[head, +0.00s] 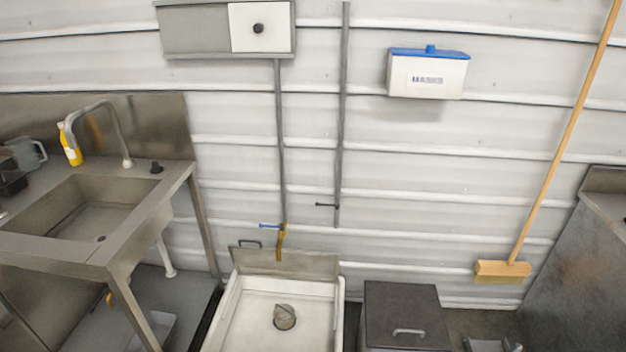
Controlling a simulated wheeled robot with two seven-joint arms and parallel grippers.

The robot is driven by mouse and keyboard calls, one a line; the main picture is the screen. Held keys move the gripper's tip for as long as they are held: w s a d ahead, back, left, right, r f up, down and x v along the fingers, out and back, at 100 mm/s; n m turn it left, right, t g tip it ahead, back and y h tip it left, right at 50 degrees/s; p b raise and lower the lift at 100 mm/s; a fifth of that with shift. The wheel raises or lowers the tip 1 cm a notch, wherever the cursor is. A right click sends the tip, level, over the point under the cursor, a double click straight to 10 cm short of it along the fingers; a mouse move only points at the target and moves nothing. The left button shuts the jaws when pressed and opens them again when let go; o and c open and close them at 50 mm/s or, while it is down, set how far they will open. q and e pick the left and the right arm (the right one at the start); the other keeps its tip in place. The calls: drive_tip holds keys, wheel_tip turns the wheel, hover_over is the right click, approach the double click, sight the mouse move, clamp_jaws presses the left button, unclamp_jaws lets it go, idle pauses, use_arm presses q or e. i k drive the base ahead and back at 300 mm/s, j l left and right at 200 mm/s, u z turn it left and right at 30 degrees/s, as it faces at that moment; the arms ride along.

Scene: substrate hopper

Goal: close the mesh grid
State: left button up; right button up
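A grey flat panel (290,263), which looks like the mesh grid, stands raised at the back edge of a white floor basin (224,318) by the wall. A small dark handle (250,242) sticks up from the panel's top left. The mesh itself is too fine to make out. The basin is open, and a round drain piece (285,317) shows on its floor. The basin's front is cut off by the picture's lower edge. Neither of my grippers is in view.
A steel sink table (150,215) stands at the left, with a yellow bottle (70,146) on it. A tap with a blue lever (270,226) hangs above the panel. A dark lidded box (402,305) stands right of the basin. A broom (503,270) leans on the wall.

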sight(233, 254)
drive_tip(key=i+j, duration=0.7)
drive_tip(key=i, duration=0.15)
